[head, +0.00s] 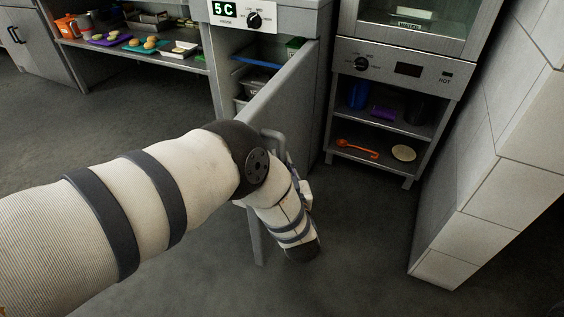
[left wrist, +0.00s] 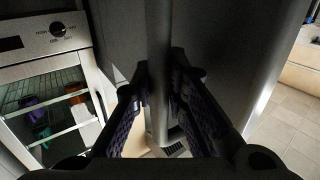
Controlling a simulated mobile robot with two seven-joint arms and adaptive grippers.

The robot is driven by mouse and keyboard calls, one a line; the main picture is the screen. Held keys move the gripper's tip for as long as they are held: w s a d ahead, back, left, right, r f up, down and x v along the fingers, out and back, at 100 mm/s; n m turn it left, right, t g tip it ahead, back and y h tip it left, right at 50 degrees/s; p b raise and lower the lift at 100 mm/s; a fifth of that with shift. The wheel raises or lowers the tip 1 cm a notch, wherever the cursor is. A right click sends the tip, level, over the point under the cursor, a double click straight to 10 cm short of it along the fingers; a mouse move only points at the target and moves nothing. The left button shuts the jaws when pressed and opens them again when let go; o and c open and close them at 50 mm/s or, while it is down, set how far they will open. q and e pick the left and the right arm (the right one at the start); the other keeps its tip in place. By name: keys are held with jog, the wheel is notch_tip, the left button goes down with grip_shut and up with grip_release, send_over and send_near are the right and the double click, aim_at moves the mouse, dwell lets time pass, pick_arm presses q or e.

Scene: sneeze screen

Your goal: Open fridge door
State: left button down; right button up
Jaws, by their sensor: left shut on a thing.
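The grey fridge door (head: 284,100) stands partly open in the head view, swung out from the cabinet under the 5 C display. Containers show inside, behind the door. A vertical bar handle (left wrist: 158,40) runs down the middle of the left wrist view, in front of the dark door face (left wrist: 225,60). My left gripper (left wrist: 160,78) has its two fingers on either side of this handle and is shut on it. In the head view my left arm hides part of the door and most of the gripper. My right gripper is in neither view.
A hot cabinet (head: 400,62) with open lower shelves stands right of the fridge; an orange ladle (head: 357,148) lies on its bottom shelf. A grey tiled block (head: 500,170) stands at the right. A food shelf (head: 150,50) is at upper left. Floor is clear around the door.

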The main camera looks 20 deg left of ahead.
pick_arm(q)
jog(key=shift+d+f, duration=0.1)
jog(key=shift+d, duration=0.15)
jog(key=c, duration=1.6)
grip_release()
jog(key=shift+o, duration=0.2)
jog(key=v, duration=1.2)
